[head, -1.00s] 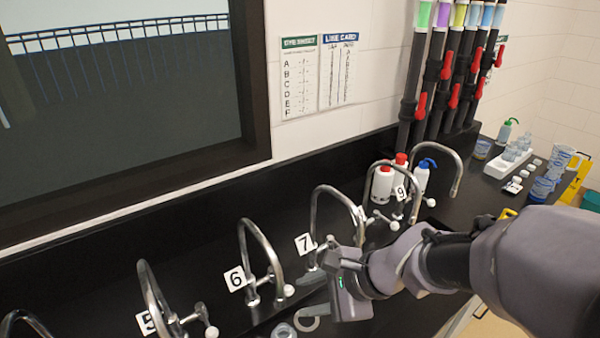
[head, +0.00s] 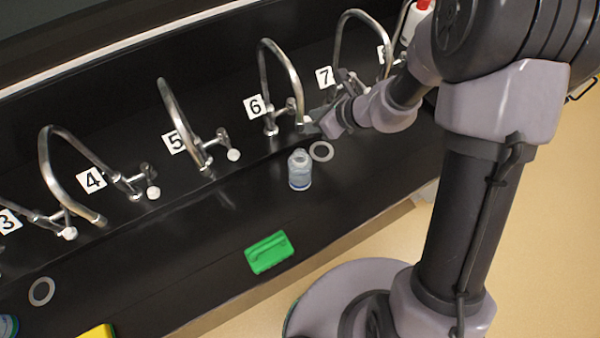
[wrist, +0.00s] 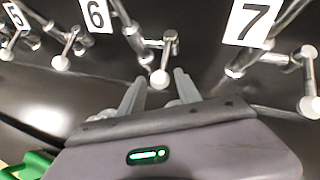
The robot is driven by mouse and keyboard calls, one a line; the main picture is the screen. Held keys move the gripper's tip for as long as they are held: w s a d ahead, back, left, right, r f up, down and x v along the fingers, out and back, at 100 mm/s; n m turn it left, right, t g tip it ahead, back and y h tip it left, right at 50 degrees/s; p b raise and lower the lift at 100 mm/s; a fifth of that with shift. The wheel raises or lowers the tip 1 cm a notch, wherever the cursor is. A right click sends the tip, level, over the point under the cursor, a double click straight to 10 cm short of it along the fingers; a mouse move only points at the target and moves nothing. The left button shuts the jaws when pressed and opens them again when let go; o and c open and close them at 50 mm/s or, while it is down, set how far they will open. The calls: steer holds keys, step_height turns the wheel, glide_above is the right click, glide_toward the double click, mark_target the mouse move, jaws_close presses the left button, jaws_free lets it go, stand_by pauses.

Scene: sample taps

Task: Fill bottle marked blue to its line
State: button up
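A small clear bottle (head: 300,171) with a bluish lower part stands upright on the black counter, in front of tap 6 (head: 279,75). Its fill line and any blue mark are too small to read. I see no clear water stream. My gripper (head: 318,125) is at tap 6, behind and right of the bottle. In the wrist view, my gripper (wrist: 160,82) has its two fingers apart, with tap 6's white lever knob (wrist: 160,79) between or just beyond the tips. Contact cannot be told. The bottle does not show in the wrist view.
A grey ring (head: 321,151) lies right of the bottle, another (head: 41,291) at far left. Taps 5 (head: 183,125), 4 (head: 75,165) and 7 (head: 345,50) stand along the wall. A green block (head: 268,252) lies at the counter's front edge.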

steer(key=shift+x, duration=0.8)
steer(key=shift+d+r, duration=0.1)
steer(key=shift+r, duration=0.05)
steer(key=p+v, duration=0.3)
steer(key=v, duration=0.4)
steer(key=shift+s+d+r+p, duration=0.2)
steer(key=shift+s+r+p, duration=0.05)
steer(key=shift+r+p, duration=0.1)
